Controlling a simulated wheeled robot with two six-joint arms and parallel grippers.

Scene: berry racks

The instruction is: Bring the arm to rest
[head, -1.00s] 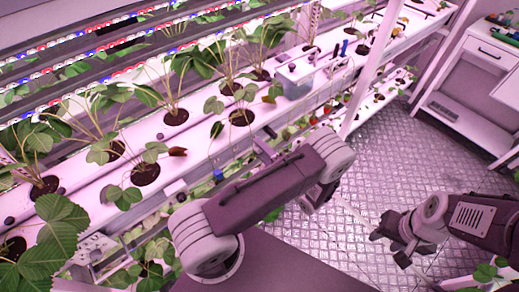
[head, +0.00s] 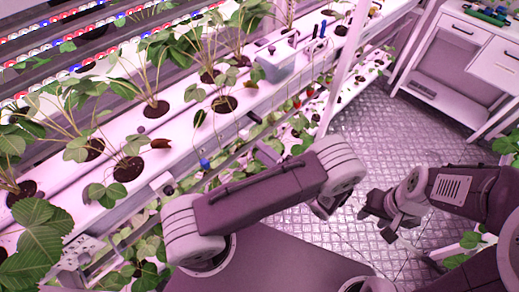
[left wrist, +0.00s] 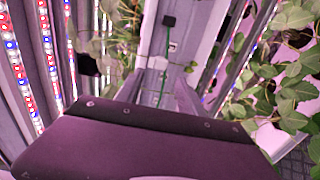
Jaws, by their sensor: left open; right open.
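My left arm reaches across the middle of the head view, bent at its elbow. My left gripper is mostly hidden behind that arm in the head view, with a small part showing beside the rack edge. In the left wrist view, my left gripper (left wrist: 160,88) has its two fingers apart with nothing between them. My right gripper (head: 372,216) hangs over the metal floor at the right of the head view. Its fingers are apart and empty.
A white rack (head: 175,165) of potted strawberry plants runs diagonally along the left. A clear container (head: 274,64) stands on it. Red berries hang near the rack's lower tier. A white cabinet (head: 450,60) stands at the back right. The patterned floor (head: 390,150) between is open.

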